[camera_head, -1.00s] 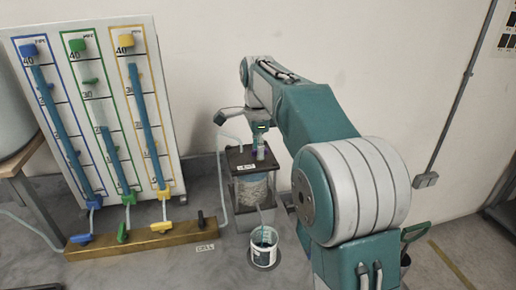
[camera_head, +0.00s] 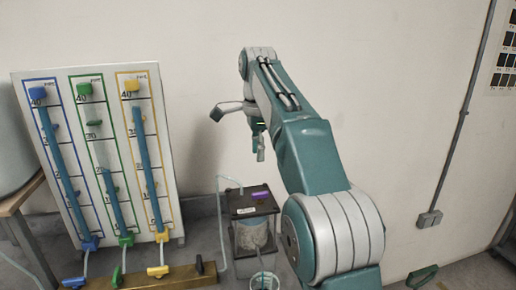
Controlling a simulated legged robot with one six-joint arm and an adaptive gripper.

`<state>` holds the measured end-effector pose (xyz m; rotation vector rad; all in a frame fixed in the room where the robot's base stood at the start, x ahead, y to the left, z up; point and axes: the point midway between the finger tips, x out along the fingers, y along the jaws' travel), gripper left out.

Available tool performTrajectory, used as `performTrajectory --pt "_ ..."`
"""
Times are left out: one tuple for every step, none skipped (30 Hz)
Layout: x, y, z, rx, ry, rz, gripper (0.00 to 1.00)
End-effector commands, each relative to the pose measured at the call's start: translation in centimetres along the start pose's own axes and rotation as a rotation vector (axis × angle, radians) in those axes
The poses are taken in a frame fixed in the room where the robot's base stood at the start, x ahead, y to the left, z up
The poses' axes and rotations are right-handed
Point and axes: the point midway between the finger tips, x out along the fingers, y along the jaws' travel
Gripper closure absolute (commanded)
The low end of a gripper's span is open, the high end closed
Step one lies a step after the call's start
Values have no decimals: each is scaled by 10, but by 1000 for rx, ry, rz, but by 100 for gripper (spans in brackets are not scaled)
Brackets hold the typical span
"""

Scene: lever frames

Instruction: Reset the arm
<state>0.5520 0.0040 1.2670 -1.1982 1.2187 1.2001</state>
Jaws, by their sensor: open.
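My gripper (camera_head: 238,134) is open and empty. It hangs above the dark-topped cell box (camera_head: 244,211), with one finger out to the left and the other pointing down. A gap shows between it and the box top. My teal and white arm reaches up from the lower right, bent at the elbow. The box has a purple display and a white label on top.
A white panel (camera_head: 108,160) with blue, green and yellow gauge tubes stands at left. Before it, a brass bar (camera_head: 185,280) carries coloured levers. A bucket (camera_head: 264,283) is cut off at the bottom edge. A pipe with a wall box (camera_head: 429,219) is at right.

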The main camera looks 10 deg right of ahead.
Motion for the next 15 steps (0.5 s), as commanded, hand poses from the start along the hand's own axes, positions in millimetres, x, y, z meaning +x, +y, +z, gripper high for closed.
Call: performTrajectory --pt "-2 0 0 0 0 0 49" --pt "-3 0 0 0 0 0 49" --pt "-4 0 0 0 0 0 49" --pt "-4 0 0 0 0 1 49" --pt "-5 0 0 0 0 1 49" --pt "-5 0 0 0 0 1 49" --pt "-5 0 0 0 0 1 49" --pt "-5 0 0 0 0 1 49" --pt "-5 0 0 0 0 1 49" --pt "-5 0 0 0 0 1 49" --pt "-5 0 0 0 0 1 49" --pt "-5 0 0 0 0 1 49" --pt "-5 1 0 -2 0 0 49" --pt "-6 2 0 -6 0 -2 49" --pt "-7 4 0 -16 0 -6 49"
